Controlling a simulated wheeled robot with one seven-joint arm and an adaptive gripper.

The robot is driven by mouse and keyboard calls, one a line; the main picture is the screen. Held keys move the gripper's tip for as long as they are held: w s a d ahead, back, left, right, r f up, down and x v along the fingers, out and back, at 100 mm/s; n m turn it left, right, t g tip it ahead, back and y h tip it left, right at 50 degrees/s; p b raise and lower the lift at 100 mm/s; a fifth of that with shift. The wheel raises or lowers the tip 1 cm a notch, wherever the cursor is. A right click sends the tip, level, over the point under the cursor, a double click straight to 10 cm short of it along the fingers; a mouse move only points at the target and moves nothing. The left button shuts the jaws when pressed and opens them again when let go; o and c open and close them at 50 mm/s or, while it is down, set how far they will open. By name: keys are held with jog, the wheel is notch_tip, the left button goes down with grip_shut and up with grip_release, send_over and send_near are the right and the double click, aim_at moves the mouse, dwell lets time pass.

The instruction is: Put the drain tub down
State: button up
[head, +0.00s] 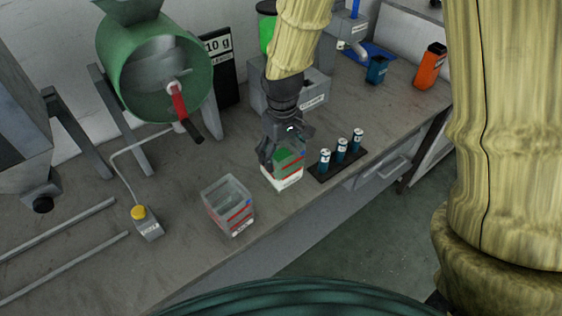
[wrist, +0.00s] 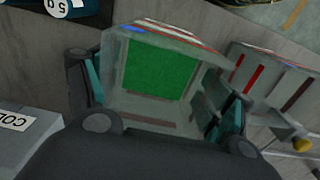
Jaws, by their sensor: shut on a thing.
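The drain tub (head: 289,166) is a clear square tub with green showing inside and a pale label low on its front. My gripper (head: 281,148) is shut on it, over the bench (head: 190,200) near its front edge. I cannot tell whether its base touches the bench. In the wrist view the tub (wrist: 205,95) sits between my two fingers, with a flat green surface inside. My gripper covers part of its upper left side in the head view.
A second clear tub (head: 229,207) with red stripes stands close by on the left. A dark rack with three blue vials (head: 341,151) is close on the right. A green drum (head: 155,75) and a yellow-button box (head: 146,222) stand further left.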

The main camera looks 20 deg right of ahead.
jog(key=shift+f+p, duration=0.3)
jog(key=shift+f, duration=1.85)
jog(key=shift+f, duration=0.1)
jog(key=o, duration=1.2)
jog(key=shift+r+b, duration=0.85)
jog(key=shift+r, duration=5.3)
